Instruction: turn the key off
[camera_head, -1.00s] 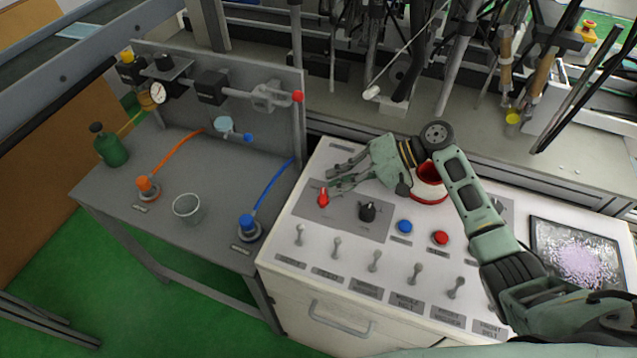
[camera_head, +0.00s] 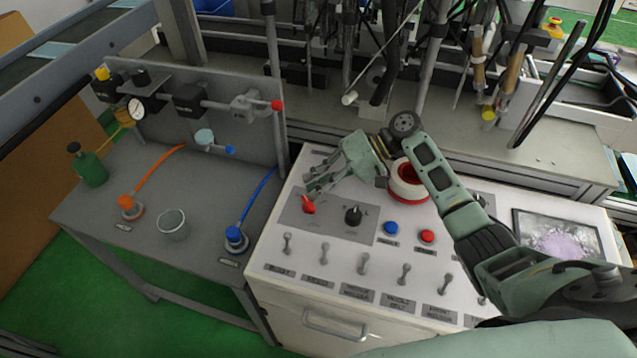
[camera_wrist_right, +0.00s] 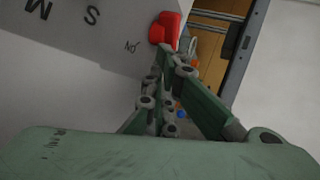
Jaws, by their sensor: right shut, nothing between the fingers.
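A red rotary switch (camera_head: 308,204) and a black rotary switch (camera_head: 353,214) sit on the grey plate (camera_head: 330,228) of the white control panel. I cannot tell from the labels which is the key. My right gripper (camera_head: 313,187) is shut and empty, its fingertips right by the red switch on its far side. In the wrist view the red switch (camera_wrist_right: 164,29) stands just beyond the shut fingertips of the right gripper (camera_wrist_right: 163,54); contact is unclear. Letters are printed beside it. My left gripper is not in view.
A row of toggle switches (camera_head: 325,253) lines the panel's front. Blue (camera_head: 391,228) and red (camera_head: 427,236) push buttons and a red-and-white ring (camera_head: 407,188) lie right of the switches. A grey table with a beaker (camera_head: 173,225) and hoses stands at left.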

